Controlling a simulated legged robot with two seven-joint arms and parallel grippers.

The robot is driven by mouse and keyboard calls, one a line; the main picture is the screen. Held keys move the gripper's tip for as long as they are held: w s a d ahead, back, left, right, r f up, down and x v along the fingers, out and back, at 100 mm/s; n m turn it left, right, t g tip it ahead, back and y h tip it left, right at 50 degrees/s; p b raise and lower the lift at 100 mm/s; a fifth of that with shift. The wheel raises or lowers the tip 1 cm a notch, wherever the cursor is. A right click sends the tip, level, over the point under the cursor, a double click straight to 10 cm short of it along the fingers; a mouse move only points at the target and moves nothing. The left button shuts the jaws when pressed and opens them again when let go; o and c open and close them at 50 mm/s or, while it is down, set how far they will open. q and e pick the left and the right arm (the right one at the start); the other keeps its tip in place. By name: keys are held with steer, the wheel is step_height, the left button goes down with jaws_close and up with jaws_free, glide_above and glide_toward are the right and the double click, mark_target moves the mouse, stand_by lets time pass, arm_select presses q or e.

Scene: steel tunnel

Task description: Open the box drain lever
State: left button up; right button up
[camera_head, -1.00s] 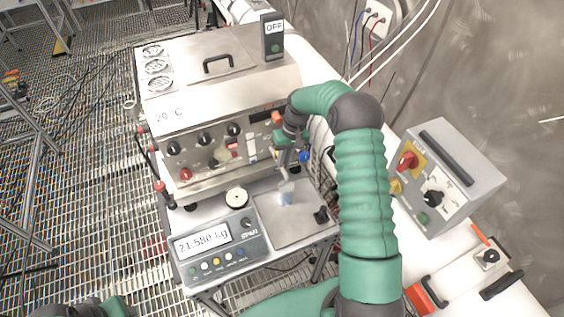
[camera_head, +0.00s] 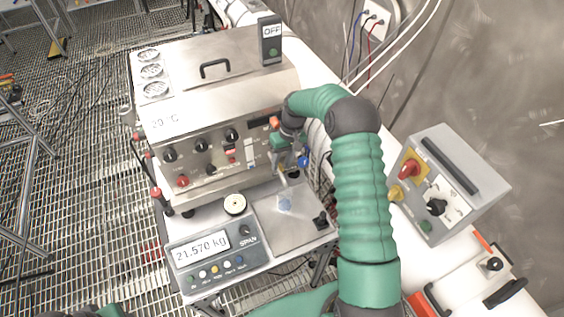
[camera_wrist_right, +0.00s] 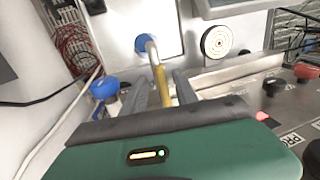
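The steel box (camera_head: 205,105) with a "20 °C" label stands in the middle of the head view. In the right wrist view a yellow lever (camera_wrist_right: 162,84) sits beside a bent metal pipe (camera_wrist_right: 151,50) at the box's side. My right gripper (camera_wrist_right: 163,92) has its two dark fingers apart, one on each side of the yellow lever. I cannot tell whether they touch it. In the head view my right gripper (camera_head: 285,163) is at the box's front right corner and hides the lever. My left gripper (camera_head: 85,312) shows only partly at the bottom left edge.
A scale (camera_head: 205,252) reading 21.570 kg stands in front of the box, with a steel plate (camera_head: 310,232) beside it. A blue knob (camera_wrist_right: 104,87) is close to my right gripper. A grey control box (camera_head: 465,180) stands at the right.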

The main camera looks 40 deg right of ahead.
steer(key=d+r+b, duration=0.3)
steer(key=r, duration=1.3)
steer(key=shift+s+d+r, duration=0.2)
steer(key=shift+s, duration=0.15)
